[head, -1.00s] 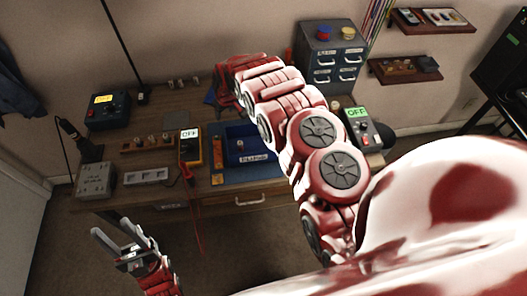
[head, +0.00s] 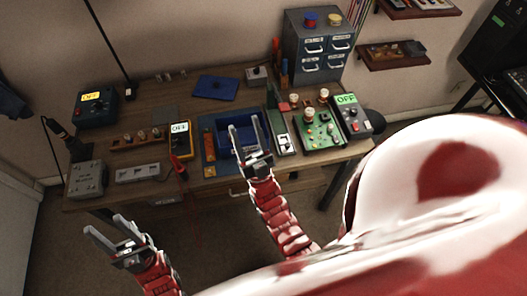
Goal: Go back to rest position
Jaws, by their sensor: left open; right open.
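My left gripper (head: 110,234) is open and empty in the head view, in front of the workbench's front edge at lower left. My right gripper (head: 248,139) is open and seems empty. Its fingers show in front of the blue bin (head: 232,154), covering part of it; I cannot tell how far above the bench they are. The workbench (head: 330,160) carries several devices. A blue box with a yellow OFF display (head: 92,97) stands at the far left. A grey device with a green OFF display (head: 347,99) stands at the right.
A green circuit board (head: 318,132) with several knobs lies right of the bin. A yellow meter (head: 180,140) and red probe (head: 178,168) lie left of it. A drawer cabinet (head: 318,48) stands at the back. Floor in front of the bench is clear between my arms.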

